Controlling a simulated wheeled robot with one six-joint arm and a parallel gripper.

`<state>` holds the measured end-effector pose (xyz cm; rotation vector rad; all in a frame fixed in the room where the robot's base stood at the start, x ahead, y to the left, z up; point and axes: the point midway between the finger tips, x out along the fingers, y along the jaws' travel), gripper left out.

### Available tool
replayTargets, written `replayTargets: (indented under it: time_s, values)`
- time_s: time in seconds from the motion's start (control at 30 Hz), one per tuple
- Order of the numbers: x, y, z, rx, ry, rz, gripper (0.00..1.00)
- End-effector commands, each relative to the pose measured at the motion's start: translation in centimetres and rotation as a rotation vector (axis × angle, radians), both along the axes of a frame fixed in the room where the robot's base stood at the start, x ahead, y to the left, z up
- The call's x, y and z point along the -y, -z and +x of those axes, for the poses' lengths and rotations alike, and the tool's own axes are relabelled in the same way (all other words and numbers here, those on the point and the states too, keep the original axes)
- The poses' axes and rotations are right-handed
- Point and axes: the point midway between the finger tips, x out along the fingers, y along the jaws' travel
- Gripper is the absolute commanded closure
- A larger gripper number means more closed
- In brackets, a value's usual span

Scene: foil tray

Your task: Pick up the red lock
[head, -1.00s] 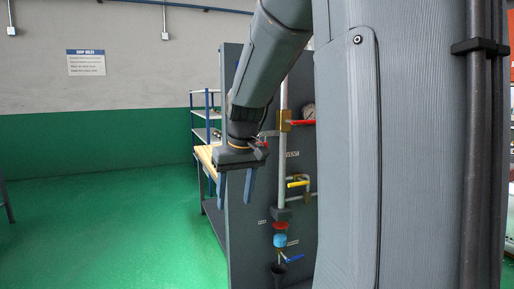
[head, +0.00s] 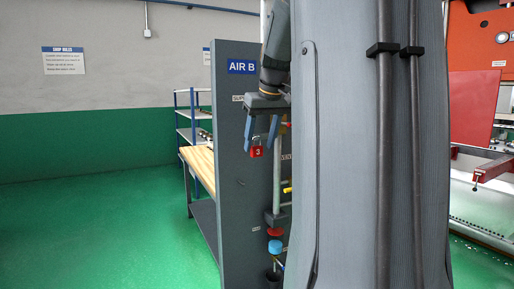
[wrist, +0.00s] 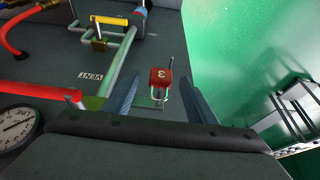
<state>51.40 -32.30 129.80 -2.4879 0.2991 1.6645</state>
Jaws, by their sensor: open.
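The red lock (head: 257,152) is a small red padlock with a white 3 on it and a metal shackle. In the head view it shows between the fingers of my gripper (head: 260,147), near their tips. In the wrist view the red lock (wrist: 160,76) lies between the two blue fingers of my gripper (wrist: 158,84), with visible gaps on both sides. The gripper is open and holds nothing. What the shackle hangs on is not clear.
A grey panel (head: 231,170) marked AIR B stands behind the gripper. Pipes, a red handle (wrist: 22,88), a yellow handle (wrist: 110,20) and a gauge (wrist: 17,128) sit close by. A wooden-topped bench (head: 201,165) is behind the panel. Green floor at left is clear.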

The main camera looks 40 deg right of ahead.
Motion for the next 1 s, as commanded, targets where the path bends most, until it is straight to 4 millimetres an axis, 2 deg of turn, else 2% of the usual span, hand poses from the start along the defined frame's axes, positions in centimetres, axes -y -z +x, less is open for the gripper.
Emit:
replayTargets:
  time_s: [0.17,0.4,0.67,1.0]
  values:
    - [0.0,1.4,0.7,0.0,-0.002,0.0,0.48]
    - [0.0,1.6,0.8,0.001,-0.004,-0.001,0.48]
    - [0.0,1.6,0.8,0.001,-0.004,-0.001,0.92]
    - [0.0,1.5,0.8,0.002,-0.004,-0.001,0.94]
